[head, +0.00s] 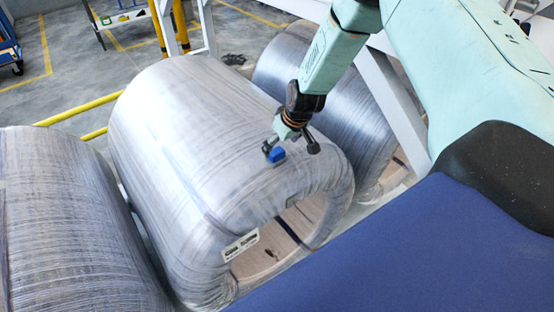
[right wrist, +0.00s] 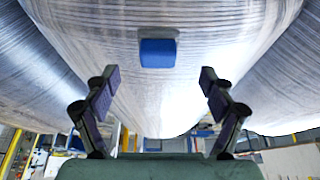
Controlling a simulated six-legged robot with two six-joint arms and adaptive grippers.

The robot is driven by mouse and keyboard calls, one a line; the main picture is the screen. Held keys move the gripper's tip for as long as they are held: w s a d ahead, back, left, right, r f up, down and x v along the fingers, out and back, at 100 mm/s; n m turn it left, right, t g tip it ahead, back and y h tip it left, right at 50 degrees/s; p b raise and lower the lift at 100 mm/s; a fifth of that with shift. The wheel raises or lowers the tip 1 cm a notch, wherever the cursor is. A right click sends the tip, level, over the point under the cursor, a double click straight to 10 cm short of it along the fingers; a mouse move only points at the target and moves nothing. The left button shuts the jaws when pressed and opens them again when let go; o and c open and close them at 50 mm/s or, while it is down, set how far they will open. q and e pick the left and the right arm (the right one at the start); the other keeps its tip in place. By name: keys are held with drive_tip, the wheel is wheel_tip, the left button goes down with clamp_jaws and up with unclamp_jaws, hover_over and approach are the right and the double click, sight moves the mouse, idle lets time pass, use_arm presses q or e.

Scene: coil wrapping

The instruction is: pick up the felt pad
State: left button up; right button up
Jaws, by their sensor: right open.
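The felt pad (head: 276,155) is a small blue block on the upper side of the middle wrapped coil (head: 190,130), near its front end. My right gripper (head: 290,149) is right beside the pad in the head view. In the right wrist view the pad (right wrist: 158,52) lies against the coil, beyond and between the two fingers. The right gripper's fingers (right wrist: 157,82) are spread wide with nothing between them, and the pad looks apart from them. My left gripper is not in view.
Another wrapped coil (head: 70,225) stands close on the left, and a shiny coil (head: 310,75) on the right. A white label (head: 240,245) is on the middle coil's front rim. Yellow rails (head: 85,108) run behind the coils.

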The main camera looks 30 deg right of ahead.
sight(277, 151)
drive_tip(key=shift+w+f, duration=0.1)
drive_tip(key=shift+f, duration=0.35)
drive_tip(key=shift+w+a+f+b, duration=0.15)
drive_tip(key=shift+w+a+b, duration=0.1)
drive_tip(key=shift+b, duration=0.1)
drive_tip(key=shift+w+f+b, duration=0.15)
drive_tip(key=shift+f+b, duration=0.2)
drive_tip(key=f, duration=0.1)
drive_tip(key=f+b, duration=0.1)
drive_tip(key=w+f+b, duration=0.1)
drive_tip(key=shift+d, duration=0.4)
drive_tip(key=shift+w+f, duration=0.25)
drive_tip(key=shift+f, duration=0.2)
drive_tip(key=shift+a+r, duration=0.15)
drive_tip(key=shift+a, duration=0.1)
drive_tip(key=shift+d, duration=0.1)
drive_tip(key=c, duration=0.3)
drive_tip(key=shift+d, duration=0.15)
drive_tip(key=c, duration=0.7)
drive_tip(key=shift+a, duration=0.2)
drive_tip(key=c, duration=0.4)
drive_tip(key=shift+o, duration=0.2)
drive_tip(key=shift+d, duration=0.15)
